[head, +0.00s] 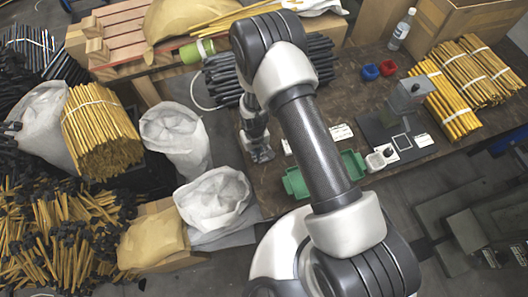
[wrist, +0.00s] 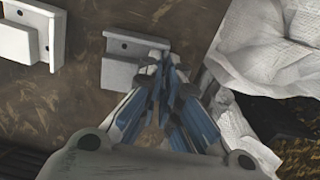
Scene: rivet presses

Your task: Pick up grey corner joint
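A grey corner joint (wrist: 120,72), a pale bracket with a dark hole in its plate, lies on the brown worktop in the wrist view. My gripper (wrist: 165,62) is at its right end, with the fingertips close together and overlapping that end. I cannot tell whether they are closed on its edge or only beside it. A second similar joint (wrist: 18,42) lies to the left, apart from the gripper. In the head view my gripper (head: 260,152) points down at the table's left edge; the joints cannot be made out there.
White sacks (head: 212,197) stand just off the table's left edge, and one (wrist: 270,60) is close on the right in the wrist view. A bundle of dark rods (head: 222,80) lies behind my gripper. Green bins (head: 297,183) and a press (head: 405,100) are to the right.

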